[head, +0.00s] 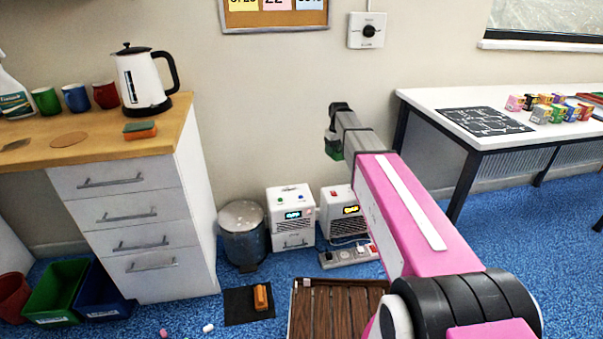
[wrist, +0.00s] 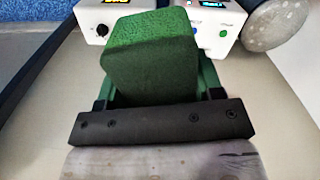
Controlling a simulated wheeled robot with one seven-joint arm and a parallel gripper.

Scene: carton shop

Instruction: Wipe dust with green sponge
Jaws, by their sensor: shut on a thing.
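A green sponge (wrist: 150,52) fills the upper middle of the wrist view. My gripper (wrist: 160,88) is shut on it, and the sponge sits slightly tilted between the fingers. In the head view my gripper (head: 333,138) is up in the air in front of the wall, with the green sponge (head: 334,153) low at its end, touching no surface. Another sponge (head: 140,130), green above and orange below, lies on the wooden counter (head: 100,150).
The counter also holds a kettle (head: 142,80), several mugs, a spray bottle (head: 14,95) and a flat brown disc (head: 69,139). The white table (head: 420,98) at right bears a black patterned mat (head: 485,121) and small boxes. A bin (head: 242,235) and appliances stand below.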

